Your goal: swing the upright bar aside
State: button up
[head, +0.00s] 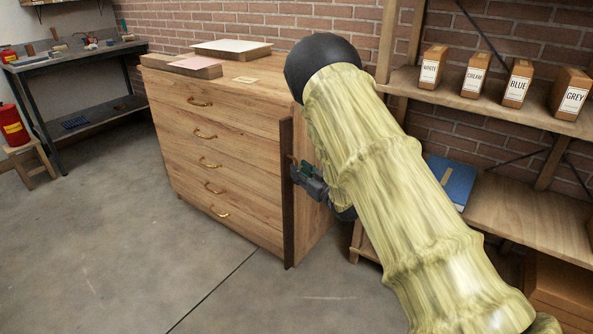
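The upright bar (288,225) is a dark, narrow strip standing vertically along the right front edge of a wooden chest of drawers (215,163). It runs from near the top of the chest down almost to the floor. Several drawers with brass handles lie to its left. My gripper (297,170) is small and dark in the view, at the right side of the bar around its mid height. Its fingertips are close to the bar; I cannot tell whether they touch it. My arm hides part of the gripper and the chest's right side.
Open floor (130,230) lies in front of the chest. A wooden shelf (480,105) with labelled boxes stands at right, with a blue item (455,182) below. A workbench (70,70) and a red can (12,125) on a stool are at far left.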

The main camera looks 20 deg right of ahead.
jog(key=shift+x, duration=1.5)
grip_shut()
